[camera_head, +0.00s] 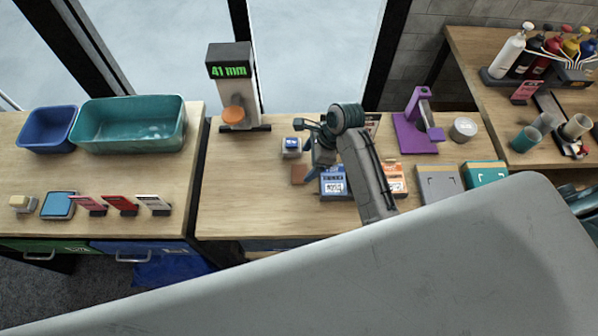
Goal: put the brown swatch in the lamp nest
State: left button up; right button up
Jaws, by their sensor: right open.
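A small flat brown swatch (298,174) lies on the middle wooden table. My right gripper (308,150) hangs over the table just above and to the right of the swatch in the picture. It is open, and I see nothing between its fingers. I cannot tell for sure which fixture is the lamp nest. A purple stand (411,134) with a grey part is at the back right of this table. A small white and blue device (291,146) sits behind the swatch. My left gripper is not in view.
A gauge reading 41 mm (232,85) with an orange disc stands at the back left. Blue, orange, grey and teal boxes (438,183) line the right. Teal and blue bins (128,124) stand on the left table. The middle table's front left is clear.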

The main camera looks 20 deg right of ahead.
aim_at(300, 172)
jog(key=shift+a+f+p, duration=0.15)
jog(key=shift+f+p, duration=0.15)
jog(key=shift+f, duration=0.05)
jog(key=p+x, duration=0.1)
jog(key=x, duration=0.2)
jog(key=shift+s+a+f+p, duration=0.1)
jog(key=shift+s+f+p, duration=0.15)
jog(key=shift+p, duration=0.1)
jog(key=shift+w+a+f, duration=0.15)
jog(key=shift+a+f, duration=0.05)
jog(key=shift+f, duration=0.3)
jog(key=c, duration=1.1)
jog(key=shift+w+r, duration=0.1)
jog(key=shift+r, duration=0.1)
